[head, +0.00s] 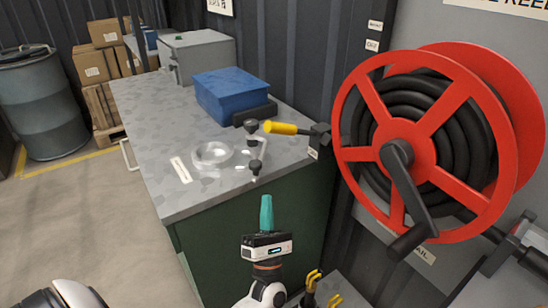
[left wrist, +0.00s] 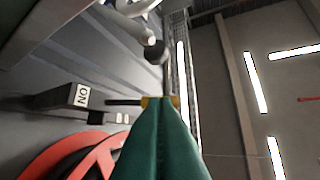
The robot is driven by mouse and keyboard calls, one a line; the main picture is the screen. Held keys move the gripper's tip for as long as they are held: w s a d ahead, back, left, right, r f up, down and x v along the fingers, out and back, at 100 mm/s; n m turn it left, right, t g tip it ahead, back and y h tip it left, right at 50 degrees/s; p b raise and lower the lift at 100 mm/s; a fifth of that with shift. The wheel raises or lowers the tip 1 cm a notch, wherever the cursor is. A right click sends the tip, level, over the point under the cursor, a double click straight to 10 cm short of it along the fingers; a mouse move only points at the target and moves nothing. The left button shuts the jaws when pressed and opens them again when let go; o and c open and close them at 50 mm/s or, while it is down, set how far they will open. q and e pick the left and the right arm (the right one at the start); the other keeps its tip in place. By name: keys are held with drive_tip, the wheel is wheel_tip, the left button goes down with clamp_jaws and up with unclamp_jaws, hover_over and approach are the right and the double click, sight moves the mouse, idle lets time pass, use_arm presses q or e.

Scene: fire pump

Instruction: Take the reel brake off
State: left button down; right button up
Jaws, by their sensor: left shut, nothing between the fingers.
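The hose reel (head: 352,100) is red with black hose wound on it and a dark crank on its front. Left of it, a lever with a yellow handle (head: 280,128) sticks out leftward from a dark bracket (head: 320,136), above the table's right edge. My left gripper (head: 266,205) has teal fingers, shut and empty, pointing up below the handle and apart from it in the head view. In the left wrist view, a yellow end (left wrist: 160,102) on a dark rod shows just beyond the fingertips, partly hidden; contact cannot be told. My right gripper is not in view.
A labelled block (left wrist: 82,96) is beside the rod. Black-and-yellow fittings (head: 311,284) stand low in front. A drum (head: 40,105) stands far left.

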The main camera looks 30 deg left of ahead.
sight(294, 132)
use_arm(q)
drive_tip(key=shift+r, duration=0.15)
drive_tip(key=d+r+p+x, duration=0.1)
drive_tip(key=p+x, duration=0.4)
drive_tip(key=x, duration=0.8)
drive_tip(key=shift+s+d, duration=0.15)
drive_tip(key=shift+d, duration=0.55)
drive_tip(key=shift+r, duration=0.1)
